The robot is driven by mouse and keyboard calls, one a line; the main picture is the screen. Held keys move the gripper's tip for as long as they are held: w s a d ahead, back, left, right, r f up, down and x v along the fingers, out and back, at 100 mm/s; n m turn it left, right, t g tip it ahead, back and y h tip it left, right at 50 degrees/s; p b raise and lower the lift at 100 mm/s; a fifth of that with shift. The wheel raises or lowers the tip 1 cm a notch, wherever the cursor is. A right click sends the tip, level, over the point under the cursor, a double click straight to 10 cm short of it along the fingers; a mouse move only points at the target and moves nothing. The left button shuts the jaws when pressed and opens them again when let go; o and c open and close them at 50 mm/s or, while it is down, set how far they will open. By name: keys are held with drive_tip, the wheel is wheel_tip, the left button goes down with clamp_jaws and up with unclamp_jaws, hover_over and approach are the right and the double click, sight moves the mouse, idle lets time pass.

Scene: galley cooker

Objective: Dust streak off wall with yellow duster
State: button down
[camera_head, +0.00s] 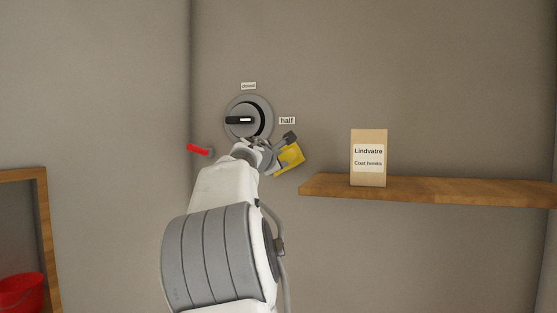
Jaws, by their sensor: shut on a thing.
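My gripper (276,148) is raised in front of the back wall, just below the round dial. It is shut on the yellow duster (291,157), which has a dark grey handle or block at its upper side. The duster is tilted and lies to the right of my wrist. I cannot tell whether it touches the wall (400,70). No streak is clearly visible on the wall; my arm and the duster hide part of it.
A grey dial (248,118) with a black handle is on the wall, with a "half" label (287,120) beside it. A red lever (198,149) is to the left. A wooden shelf (440,190) at right holds a Lindvatre box (369,140). A red bucket (21,293) is at lower left.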

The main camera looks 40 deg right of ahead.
drive_tip(key=shift+s+d, duration=0.45)
drive_tip(key=shift+s, duration=0.35)
drive_tip(key=shift+w+a, duration=0.3)
drive_tip(key=shift+w, duration=0.3)
drive_tip(key=shift+w+a, duration=0.3)
drive_tip(key=shift+w, duration=0.25)
drive_tip(key=shift+s+d, duration=0.3)
drive_tip(key=shift+s, duration=0.25)
drive_tip(key=shift+s+d, duration=0.3)
drive_tip(key=shift+s, duration=0.25)
drive_tip(key=shift+w+a, duration=0.3)
drive_tip(key=shift+w, duration=0.25)
drive_tip(key=shift+s+d+f+b, duration=0.25)
drive_tip(key=shift+s+f+b, duration=0.1)
drive_tip(key=shift+s+f, duration=0.05)
drive_tip(key=shift+s+d+f+b, duration=0.25)
drive_tip(key=shift+s+b, duration=0.05)
drive_tip(key=shift+s, duration=0.25)
drive_tip(key=shift+s+d+f+b, duration=0.25)
drive_tip(key=shift+s+d, duration=0.05)
drive_tip(key=shift+s, duration=0.2)
drive_tip(key=shift+s+d+f+b, duration=0.25)
drive_tip(key=shift+s+b, duration=0.05)
drive_tip(key=shift+s, duration=0.25)
drive_tip(key=shift+s+d, duration=0.1)
drive_tip(key=shift+s, duration=0.05)
